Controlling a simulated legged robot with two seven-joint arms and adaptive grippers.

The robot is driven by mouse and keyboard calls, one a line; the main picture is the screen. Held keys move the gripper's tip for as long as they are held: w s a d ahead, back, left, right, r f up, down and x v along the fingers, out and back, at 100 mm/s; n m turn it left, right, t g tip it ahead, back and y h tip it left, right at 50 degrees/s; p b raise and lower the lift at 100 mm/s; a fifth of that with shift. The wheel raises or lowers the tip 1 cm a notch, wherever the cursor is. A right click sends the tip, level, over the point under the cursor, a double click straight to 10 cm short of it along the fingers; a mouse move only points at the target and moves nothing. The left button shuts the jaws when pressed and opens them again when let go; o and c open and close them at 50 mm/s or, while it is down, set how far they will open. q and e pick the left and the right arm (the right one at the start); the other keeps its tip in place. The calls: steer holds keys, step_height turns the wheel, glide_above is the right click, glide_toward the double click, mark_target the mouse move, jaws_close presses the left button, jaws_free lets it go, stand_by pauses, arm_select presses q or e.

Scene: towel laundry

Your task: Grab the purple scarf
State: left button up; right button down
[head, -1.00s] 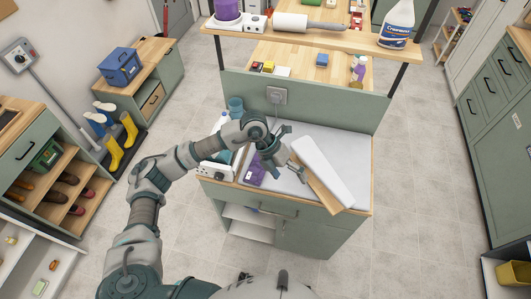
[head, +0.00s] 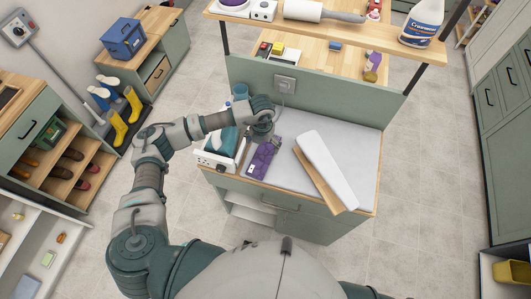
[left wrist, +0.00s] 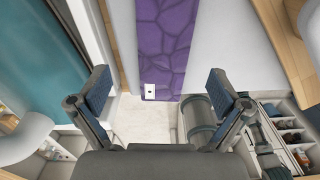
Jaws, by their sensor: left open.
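The purple scarf (head: 263,157) lies as a folded strip on the left part of the grey worktop. In the left wrist view the scarf (left wrist: 165,45) shows a darker cracked pattern and a small white tag at its near end. My left gripper (head: 264,133) is just beyond the scarf's far end in the head view; its fingers are hard to make out there. In the left wrist view my left gripper (left wrist: 158,86) is open, its fingers apart on either side of the scarf's line, with nothing between them. My right gripper is not in view.
A white board on a wooden base (head: 327,168) lies right of the scarf. A teal and white appliance (head: 224,141) and a white power strip (head: 212,162) stand on its left. A green back panel (head: 330,95) with a shelf above closes the far side.

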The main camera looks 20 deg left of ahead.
mark_target(264, 155)
arm_select(q)
steer(key=f, duration=0.1)
steer(key=f+p, duration=0.1)
steer(key=shift+s+a+f, duration=0.15)
steer(key=shift+a+f, duration=0.2)
steer(key=shift+d+f+p, duration=0.15)
steer(key=shift+d+f, duration=0.05)
steer(key=shift+f, duration=0.35)
steer(key=shift+d+f+p, duration=0.15)
steer(key=shift+d+f, duration=0.05)
steer(key=shift+f, duration=0.35)
steer(key=shift+d+f, duration=0.25)
steer(key=shift+d, duration=0.35)
steer(key=shift+c, duration=1.2)
steer(key=c, duration=0.4)
steer(key=shift+a, duration=0.35)
steer(key=c, duration=0.4)
steer(key=shift+a, duration=0.2)
steer(key=shift+c, duration=0.8)
steer(key=shift+o, duration=0.2)
steer(key=shift+s+a+f, duration=0.1)
steer(key=shift+f, duration=0.1)
steer(key=shift+d, duration=0.3)
steer(key=shift+c, duration=0.2)
steer(key=shift+a+r, duration=0.1)
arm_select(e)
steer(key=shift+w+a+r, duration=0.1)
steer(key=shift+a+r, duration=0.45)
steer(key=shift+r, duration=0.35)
